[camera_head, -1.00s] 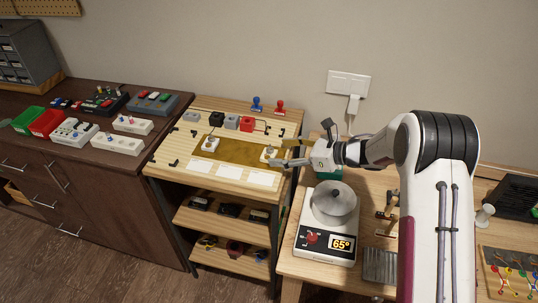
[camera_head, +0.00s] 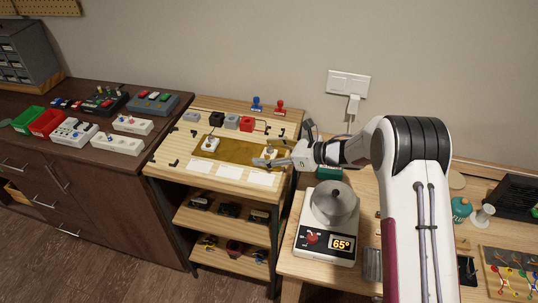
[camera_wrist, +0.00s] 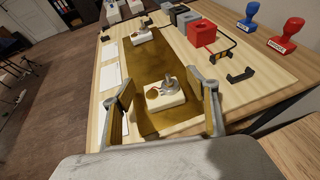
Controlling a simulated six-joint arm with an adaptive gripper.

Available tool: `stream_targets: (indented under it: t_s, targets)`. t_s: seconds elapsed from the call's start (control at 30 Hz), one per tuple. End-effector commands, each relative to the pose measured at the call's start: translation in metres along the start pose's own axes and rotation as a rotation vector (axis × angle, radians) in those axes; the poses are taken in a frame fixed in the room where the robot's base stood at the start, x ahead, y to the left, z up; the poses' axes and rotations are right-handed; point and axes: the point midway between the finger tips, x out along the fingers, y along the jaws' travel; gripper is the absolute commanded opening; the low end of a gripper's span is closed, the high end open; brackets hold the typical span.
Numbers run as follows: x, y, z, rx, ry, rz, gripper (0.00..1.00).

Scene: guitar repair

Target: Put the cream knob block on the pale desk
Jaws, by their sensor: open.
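A cream knob block (camera_wrist: 165,96) with a metal knob on top sits upright on the brown mat (camera_wrist: 150,68) of the pale wooden bench. In the wrist view it lies between my two open fingers, with gaps at both sides. My gripper (camera_head: 266,159) is open and empty, low over the right end of the mat in the head view and partly covering this block. A pale wooden desk (camera_head: 293,269) stands right of the bench.
A hot plate (camera_head: 327,243) reading 65° with a metal pot stands on the right desk. A red block (camera_wrist: 202,34), grey blocks and blue and red stamps stand behind the mat. White cards (camera_head: 230,172) lie in front of it. My arm hides part of the right desk.

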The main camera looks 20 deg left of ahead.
Motion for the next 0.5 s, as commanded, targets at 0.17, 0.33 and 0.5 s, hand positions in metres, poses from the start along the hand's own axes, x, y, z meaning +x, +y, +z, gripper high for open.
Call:
stream_targets:
  t_s: [0.17, 0.33, 0.5]
  targets:
    - [0.0, -0.0002, 0.0, 0.0, 0.0, -0.001, 0.59]
    - [-0.0002, -0.0003, -0.0001, 0.0, 0.0, -0.001, 0.59]
    - [-0.0003, -0.0003, -0.0001, 0.0, 0.0, -0.001, 0.43]
